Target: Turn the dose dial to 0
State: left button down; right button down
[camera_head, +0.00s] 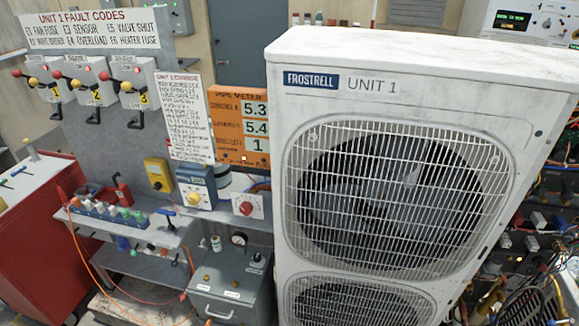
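A red knob (246,208) sits on a white plate with dial markings, at the right end of the grey shelf. A blue box (196,180) with a small display stands left of it and carries a yellow knob (193,199). A yellow meter (158,174) with a dark round knob is further left. The lettering by these knobs is too small to read, so I cannot tell which is the dose dial or where it points. Neither of my grippers is in view.
A large white condenser (400,150) labelled UNIT 1 fills the right. A red cabinet (35,240) stands at the left. A grey box (230,290) sits below; hoses hang at left.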

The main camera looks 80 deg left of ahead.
aim_at(193, 198)
jog(key=u, duration=3.45)
